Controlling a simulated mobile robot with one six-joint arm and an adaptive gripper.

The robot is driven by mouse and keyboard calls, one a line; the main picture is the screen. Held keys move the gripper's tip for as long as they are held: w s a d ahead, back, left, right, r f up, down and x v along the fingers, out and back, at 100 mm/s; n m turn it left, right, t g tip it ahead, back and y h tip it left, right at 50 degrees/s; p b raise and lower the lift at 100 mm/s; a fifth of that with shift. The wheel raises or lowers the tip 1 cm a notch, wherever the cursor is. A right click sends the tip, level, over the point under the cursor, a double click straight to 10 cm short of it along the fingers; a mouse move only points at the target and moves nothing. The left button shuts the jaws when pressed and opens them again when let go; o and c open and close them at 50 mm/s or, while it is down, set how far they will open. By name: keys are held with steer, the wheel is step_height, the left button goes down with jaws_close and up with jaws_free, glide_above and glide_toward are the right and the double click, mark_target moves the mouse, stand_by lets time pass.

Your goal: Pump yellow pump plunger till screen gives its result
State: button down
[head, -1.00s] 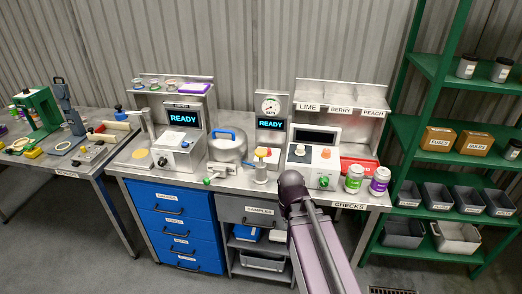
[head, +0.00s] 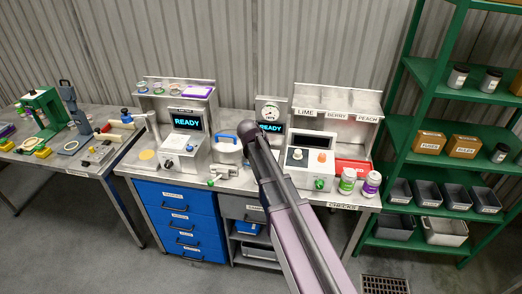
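The pump station's screen (head: 272,128) reads READY in light blue, with its left edge partly covered by my arm. A round dial gauge (head: 270,112) sits on the panel above the screen. The yellow pump plunger is hidden behind my arm, which reaches up from the lower right across the bench. My gripper does not show, so I cannot tell whether it is open or touching the plunger. A silver round vessel with a blue handle (head: 226,150) stands just left of my arm.
Left of the vessel, another machine's screen (head: 187,121) also reads READY. Right of my arm stand a white box with knobs (head: 309,165), a green-labelled jar (head: 347,181) and a purple-labelled jar (head: 371,184). A green shelf rack (head: 430,124) bounds the right.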

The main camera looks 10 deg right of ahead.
steer(key=shift+n+t, duration=0.3)
steer(key=shift+t, duration=0.2)
steer(key=w+r, duration=0.1)
steer(key=w+a+r, duration=0.1)
steer(key=w+r+p, duration=0.1)
steer(key=shift+w+a, duration=0.3)
steer(key=shift+f, duration=0.15)
step_height(320, 180, down, 9)
steer(key=b, duration=0.8)
steer(key=shift+r+b, duration=0.2)
steer(key=shift+b, duration=0.2)
